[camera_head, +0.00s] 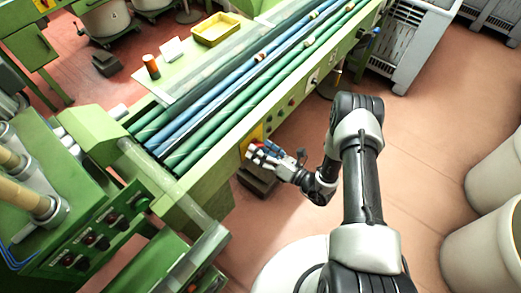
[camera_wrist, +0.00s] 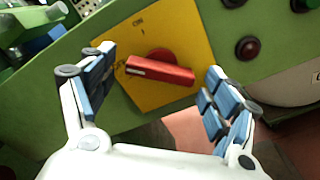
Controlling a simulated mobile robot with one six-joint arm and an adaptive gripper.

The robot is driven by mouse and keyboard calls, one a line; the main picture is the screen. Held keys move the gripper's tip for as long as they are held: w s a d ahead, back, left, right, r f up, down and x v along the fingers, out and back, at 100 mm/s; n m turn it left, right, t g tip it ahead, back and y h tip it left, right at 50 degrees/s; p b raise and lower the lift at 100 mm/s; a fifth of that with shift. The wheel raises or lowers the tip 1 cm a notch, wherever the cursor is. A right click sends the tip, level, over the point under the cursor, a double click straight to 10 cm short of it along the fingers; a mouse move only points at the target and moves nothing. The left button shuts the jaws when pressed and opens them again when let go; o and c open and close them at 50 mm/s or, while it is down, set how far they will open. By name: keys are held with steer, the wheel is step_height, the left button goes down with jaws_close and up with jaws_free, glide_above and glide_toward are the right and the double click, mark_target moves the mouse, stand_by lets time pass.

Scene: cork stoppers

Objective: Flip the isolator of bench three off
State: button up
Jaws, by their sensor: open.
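A red rotary isolator handle (camera_wrist: 172,72) sits on a yellow plate (camera_wrist: 185,40) on the green bench front. The handle lies nearly level, slightly lower at its right end. A white mark on its left end points toward a partly covered label at the plate's left; "ON" is printed at the top. My gripper (camera_wrist: 160,66) is open, its blue-padded fingers on either side of the handle, with visible gaps to both ends.
Green and blue rods (camera_head: 250,85) lie along the bench top. A yellow tray (camera_head: 216,29) and an orange-brown spool (camera_head: 151,66) stand behind. Pale bins (camera_head: 490,245) stand at right; the floor between is open.

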steer(key=shift+c, duration=0.5)
steer(key=c, duration=1)
